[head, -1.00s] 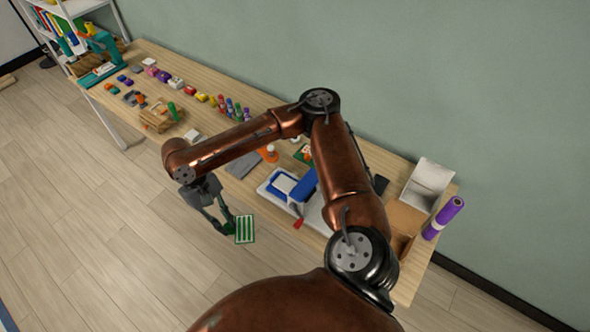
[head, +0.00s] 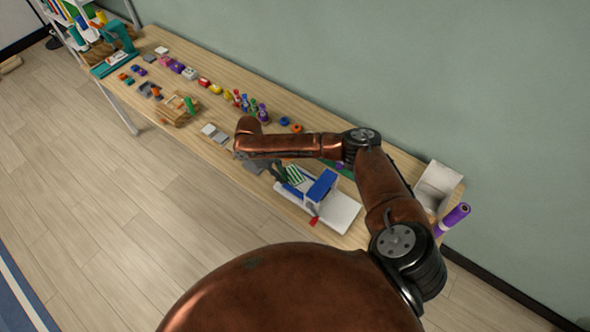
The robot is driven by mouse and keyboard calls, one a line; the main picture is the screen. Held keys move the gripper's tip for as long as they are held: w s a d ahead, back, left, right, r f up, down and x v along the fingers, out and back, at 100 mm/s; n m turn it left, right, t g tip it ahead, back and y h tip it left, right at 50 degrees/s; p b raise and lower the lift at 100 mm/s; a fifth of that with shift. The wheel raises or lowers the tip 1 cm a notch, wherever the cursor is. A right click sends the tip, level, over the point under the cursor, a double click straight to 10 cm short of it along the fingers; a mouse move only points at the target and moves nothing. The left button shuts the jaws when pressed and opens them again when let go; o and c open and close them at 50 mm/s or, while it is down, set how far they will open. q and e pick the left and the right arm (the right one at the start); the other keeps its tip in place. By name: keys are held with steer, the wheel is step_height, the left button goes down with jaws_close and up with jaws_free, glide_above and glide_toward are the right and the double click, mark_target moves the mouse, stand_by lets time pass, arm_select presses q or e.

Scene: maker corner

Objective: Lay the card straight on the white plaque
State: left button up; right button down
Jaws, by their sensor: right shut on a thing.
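The card (head: 295,174), green with white stripes, is in my right gripper (head: 281,173). The gripper is shut on its left edge, and its dark fingers are partly hidden under my arm. The card appears tilted in the picture, over the left part of a white and blue device (head: 338,211) with a red handle. I cannot tell whether it touches the device. The white square in a blue frame there, which may be the white plaque, is mostly hidden by the card and gripper. My left gripper is not in view.
The blue block (head: 322,186) of the device stands close right of the card. A small white piece (head: 208,129) and a wooden tray (head: 181,110) lie to the left. Several coloured pegs and blocks line the table. A white open box (head: 437,187) stands at the right end.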

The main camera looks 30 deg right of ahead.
mark_target(294, 177)
steer(key=d+f+n+p, duration=0.2)
steer(key=s+d+f+n+t+p, duration=0.1)
steer(key=d, duration=0.1)
steer(key=shift+n+h, duration=0.4)
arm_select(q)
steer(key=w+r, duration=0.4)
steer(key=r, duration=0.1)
arm_select(e)
steer(key=shift+s+d+f, duration=0.1)
steer(key=shift+d+f, duration=0.15)
steer(key=shift+f, duration=0.05)
steer(key=shift+d+f+n, duration=0.15)
steer(key=shift+n, duration=0.15)
steer(key=shift+f+b, duration=0.8)
steer(key=shift+f, duration=0.1)
steer(key=shift+f+b, duration=0.35)
step_height(294, 177, down, 2)
steer(key=shift+f+b, duration=0.15)
steer(key=shift+b, duration=1.05)
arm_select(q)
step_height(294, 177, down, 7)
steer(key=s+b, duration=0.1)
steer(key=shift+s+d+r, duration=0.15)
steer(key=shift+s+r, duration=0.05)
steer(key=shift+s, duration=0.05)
arm_select(e)
steer(key=shift+f, duration=0.65)
